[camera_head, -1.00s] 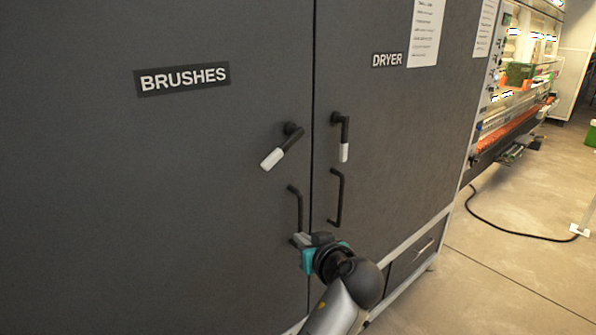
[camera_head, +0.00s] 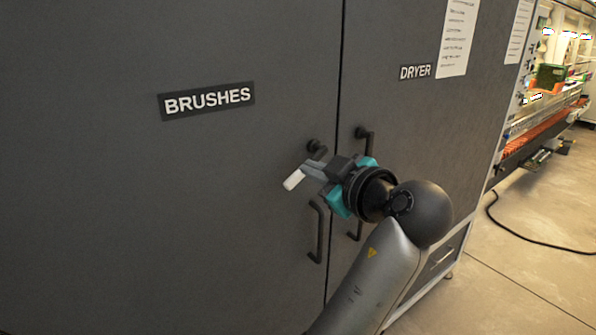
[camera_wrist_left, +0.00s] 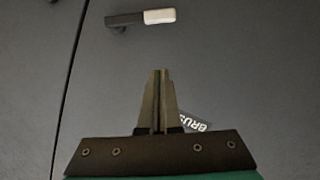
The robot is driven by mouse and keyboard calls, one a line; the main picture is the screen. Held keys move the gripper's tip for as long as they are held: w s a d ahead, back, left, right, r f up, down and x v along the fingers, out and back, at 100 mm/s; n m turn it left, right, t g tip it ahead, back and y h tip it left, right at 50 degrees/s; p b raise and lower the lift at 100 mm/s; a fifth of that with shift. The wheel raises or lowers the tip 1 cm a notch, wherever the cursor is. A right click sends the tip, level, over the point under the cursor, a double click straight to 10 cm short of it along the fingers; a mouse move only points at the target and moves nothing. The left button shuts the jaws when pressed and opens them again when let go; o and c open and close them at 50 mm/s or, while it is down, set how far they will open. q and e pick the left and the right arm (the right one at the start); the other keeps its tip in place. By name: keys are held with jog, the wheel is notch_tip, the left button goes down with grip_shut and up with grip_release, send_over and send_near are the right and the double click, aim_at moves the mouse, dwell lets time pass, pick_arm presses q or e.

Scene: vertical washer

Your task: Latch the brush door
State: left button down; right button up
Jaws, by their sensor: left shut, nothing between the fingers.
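The brush door (camera_head: 150,200) is the dark grey left door, labelled BRUSHES, and looks flush with the dryer door. Its latch handle (camera_head: 293,180) has a black pivot and a white tip slanting down to the left. My left gripper (camera_head: 308,168) is shut and empty. In the head view its fingers overlap the middle of the latch handle. In the left wrist view the latch handle (camera_wrist_left: 160,16) lies beyond the fingertips (camera_wrist_left: 158,72), with a visible gap in the picture; contact cannot be confirmed. My right gripper is not in view.
The dryer door (camera_head: 420,130) is to the right, with its own latch (camera_head: 363,135) pointing down, partly hidden by my left gripper. A black pull handle (camera_head: 317,232) sits below the brush latch. A black cable (camera_head: 530,240) lies on the floor at right.

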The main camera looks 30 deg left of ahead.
pick_arm(q)
jog(key=p, duration=0.3)
send_over(297, 173)
jog(key=s+d, duration=0.1)
jog(key=s, duration=0.3)
jog(key=f, duration=0.2)
jog(key=shift+w+d+f+p, duration=0.1)
jog(key=shift+w+f, duration=0.2)
jog(key=shift+f, duration=0.3)
jog(key=shift+w+d+f+p, duration=0.15)
jog(key=shift+w+f, duration=0.15)
jog(key=shift+f, duration=0.25)
jog(key=shift+w+a+f+p, duration=0.1)
jog(key=shift+w+f, duration=0.2)
jog(key=shift+f, duration=0.3)
jog(key=shift+d, duration=0.1)
